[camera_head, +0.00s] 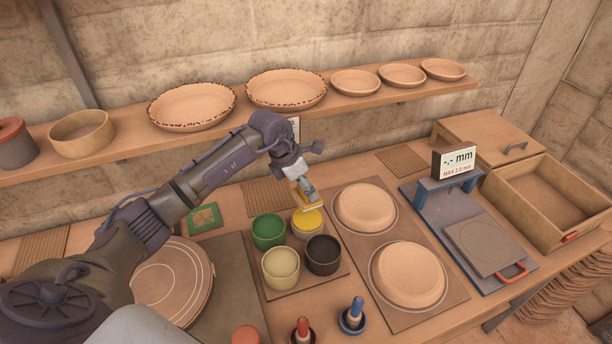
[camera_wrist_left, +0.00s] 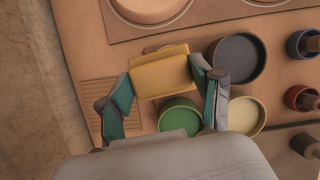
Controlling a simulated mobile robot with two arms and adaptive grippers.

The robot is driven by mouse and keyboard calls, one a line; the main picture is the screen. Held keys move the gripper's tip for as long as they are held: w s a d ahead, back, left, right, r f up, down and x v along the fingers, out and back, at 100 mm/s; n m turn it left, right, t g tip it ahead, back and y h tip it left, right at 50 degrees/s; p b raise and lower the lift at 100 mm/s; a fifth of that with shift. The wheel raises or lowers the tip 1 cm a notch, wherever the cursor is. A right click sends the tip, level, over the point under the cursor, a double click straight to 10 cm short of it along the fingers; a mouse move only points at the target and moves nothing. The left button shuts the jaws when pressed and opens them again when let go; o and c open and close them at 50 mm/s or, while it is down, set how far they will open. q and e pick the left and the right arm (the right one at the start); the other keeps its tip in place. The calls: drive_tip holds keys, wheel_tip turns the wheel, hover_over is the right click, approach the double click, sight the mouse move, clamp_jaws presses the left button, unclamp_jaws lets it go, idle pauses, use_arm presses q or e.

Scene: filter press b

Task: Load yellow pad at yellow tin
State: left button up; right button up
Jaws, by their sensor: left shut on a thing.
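My left gripper (camera_head: 306,196) is shut on the yellow pad (camera_wrist_left: 160,73), a flat block held between its two fingers. In the head view the pad is just above the yellow tin (camera_head: 307,224), a round cup with yellow inside. A gap between pad and tin cannot be judged exactly. In the left wrist view the gripper (camera_wrist_left: 161,78) and pad hide most of the yellow tin. The green tin (camera_head: 268,231), cream tin (camera_head: 281,267) and dark tin (camera_head: 323,254) stand with it on a square board. My right gripper is not in view.
Two round clay discs (camera_head: 366,207) lie right of the tins. A green pad (camera_head: 204,218) lies to the left. Red (camera_head: 302,328) and blue (camera_head: 355,314) handled tools stand in front. A gauge press (camera_head: 480,243) and open drawer (camera_head: 550,205) are at right; a shelf (camera_head: 235,117) runs behind.

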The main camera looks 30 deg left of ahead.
sight(303, 199)
use_arm(q)
drive_tip(key=shift+s+d+f+b, duration=0.25)
drive_tip(key=shift+s+d+b, duration=0.15)
drive_tip(key=shift+s, duration=0.3)
drive_tip(key=shift+f+b, duration=0.4)
drive_tip(key=shift+f, duration=0.5)
drive_tip(key=shift+w+a+f+b, duration=0.15)
drive_tip(key=shift+f+b, duration=0.1)
drive_tip(key=shift+f, duration=0.3)
drive_tip(key=shift+w+f+b, duration=0.15)
drive_tip(key=shift+f+b, duration=0.1)
drive_tip(key=shift+f, duration=0.65)
drive_tip(key=shift+s, duration=0.1)
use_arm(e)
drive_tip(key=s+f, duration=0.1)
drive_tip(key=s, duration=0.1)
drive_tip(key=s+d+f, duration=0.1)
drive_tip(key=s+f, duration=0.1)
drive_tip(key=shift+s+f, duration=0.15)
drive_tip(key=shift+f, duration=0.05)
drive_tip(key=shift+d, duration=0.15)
